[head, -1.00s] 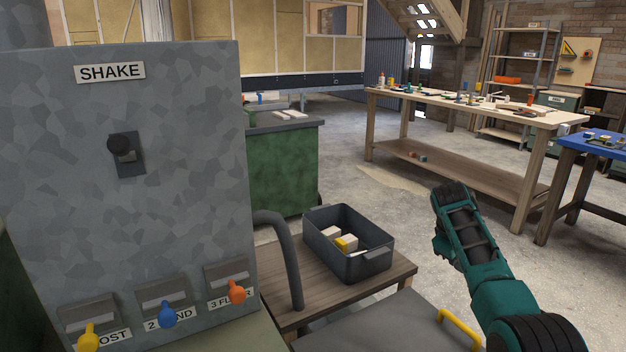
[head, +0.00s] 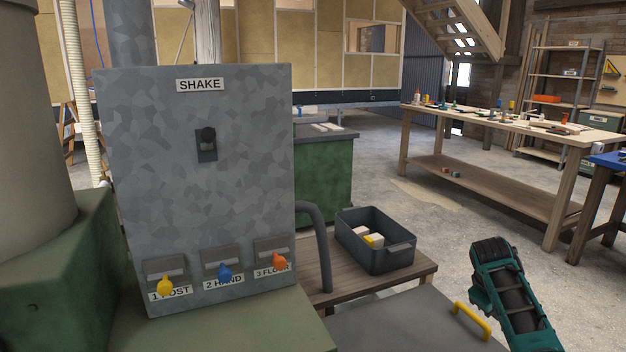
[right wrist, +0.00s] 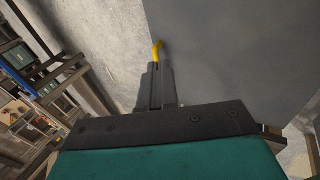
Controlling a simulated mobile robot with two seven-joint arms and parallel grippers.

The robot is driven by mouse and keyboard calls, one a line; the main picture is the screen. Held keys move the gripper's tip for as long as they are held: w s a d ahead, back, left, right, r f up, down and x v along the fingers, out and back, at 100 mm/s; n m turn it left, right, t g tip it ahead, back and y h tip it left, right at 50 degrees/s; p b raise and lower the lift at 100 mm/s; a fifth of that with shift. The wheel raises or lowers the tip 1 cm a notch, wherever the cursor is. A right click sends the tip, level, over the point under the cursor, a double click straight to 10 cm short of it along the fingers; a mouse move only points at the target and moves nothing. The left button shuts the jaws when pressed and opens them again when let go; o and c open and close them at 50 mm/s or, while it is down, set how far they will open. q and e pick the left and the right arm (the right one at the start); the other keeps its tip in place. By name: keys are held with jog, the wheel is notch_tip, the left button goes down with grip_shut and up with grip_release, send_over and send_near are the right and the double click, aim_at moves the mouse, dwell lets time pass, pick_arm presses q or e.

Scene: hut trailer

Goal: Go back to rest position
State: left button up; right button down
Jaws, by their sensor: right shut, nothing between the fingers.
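My right gripper (right wrist: 158,88) shows in the right wrist view, with its two dark fingers together and nothing between them. Past its fingertips is a yellow handle (right wrist: 156,50) at the edge of a grey lid (right wrist: 230,60); I cannot tell how far apart they are. In the head view a teal part of my right arm stands at the lower right, beside the grey lid (head: 400,325) and its yellow handle (head: 471,320). The fingers cannot be made out there. My left gripper is in neither view.
A grey panel (head: 250,130) labelled SHAKE, with a black knob and yellow, blue and orange levers, stands close on the left. A dark bin (head: 385,262) with blocks sits on a low wooden table (head: 425,272). A long workbench (head: 490,122) stands behind; concrete floor lies between.

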jog(key=s+a+f+t+y+p, duration=0.3)
jog(key=s+a+f+t, duration=0.2)
jog(key=s+a+f, duration=0.65)
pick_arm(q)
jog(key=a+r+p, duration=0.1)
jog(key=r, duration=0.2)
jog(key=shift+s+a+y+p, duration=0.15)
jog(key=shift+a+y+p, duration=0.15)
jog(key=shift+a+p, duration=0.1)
pick_arm(e)
jog(key=s+a+r+m+t+y, duration=0.1)
jog(key=s+a+y, duration=0.1)
jog(key=s+a, duration=0.3)
jog(key=s+a+r+m+t+y, duration=0.1)
jog(key=s+a, duration=0.4)
jog(key=s, duration=0.8)
jog(key=shift+s+r+t+y, duration=0.2)
jog(key=shift+r+t+y, duration=0.2)
jog(key=shift+r+t, duration=0.1)
